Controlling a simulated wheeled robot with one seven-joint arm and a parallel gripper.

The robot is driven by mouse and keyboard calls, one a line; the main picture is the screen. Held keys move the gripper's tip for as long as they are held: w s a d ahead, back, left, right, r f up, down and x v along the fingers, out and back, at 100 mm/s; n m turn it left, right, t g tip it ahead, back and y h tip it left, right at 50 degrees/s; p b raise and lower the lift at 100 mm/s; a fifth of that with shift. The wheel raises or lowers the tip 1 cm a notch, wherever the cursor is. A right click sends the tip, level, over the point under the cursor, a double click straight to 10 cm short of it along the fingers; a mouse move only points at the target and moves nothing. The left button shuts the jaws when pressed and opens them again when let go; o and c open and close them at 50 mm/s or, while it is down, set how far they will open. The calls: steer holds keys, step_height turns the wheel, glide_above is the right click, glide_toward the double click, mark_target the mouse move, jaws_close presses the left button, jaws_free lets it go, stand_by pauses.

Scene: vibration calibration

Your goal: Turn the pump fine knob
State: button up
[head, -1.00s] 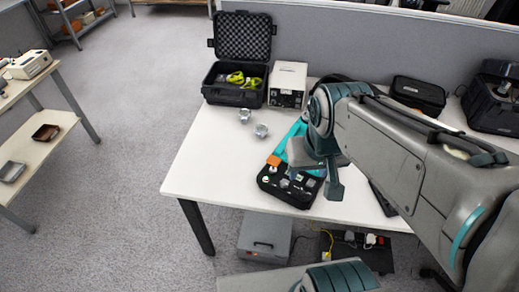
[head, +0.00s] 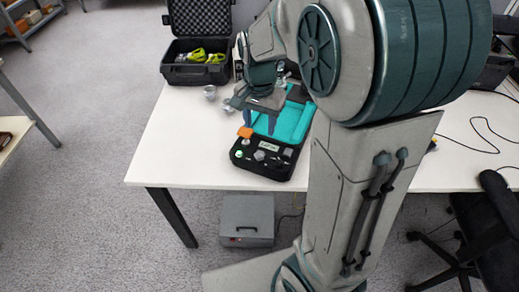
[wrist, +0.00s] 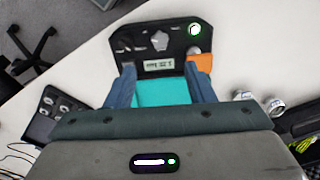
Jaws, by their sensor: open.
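The pump (head: 263,163) is a black device with a teal body, an orange part and a small display, lying on the white table. I cannot tell which control is the fine knob. My gripper (head: 259,127) is open and empty over the teal part. In the wrist view its two blue fingers (wrist: 163,66) spread to either side of the teal body, pointing toward the panel.
An open black case (head: 190,75) with yellow-green items stands at the back left. Metal weights (wrist: 272,106) lie beside the pump. A black keypad-like device (wrist: 52,112) sits on its other side. The table's left front is clear. A black chair (head: 490,235) stands at the right.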

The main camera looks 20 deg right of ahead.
mark_target(259, 154)
step_height(259, 154, down, 11)
steer(key=shift+f+b, duration=0.1)
steer(key=shift+b, duration=0.55)
steer(key=c, duration=1)
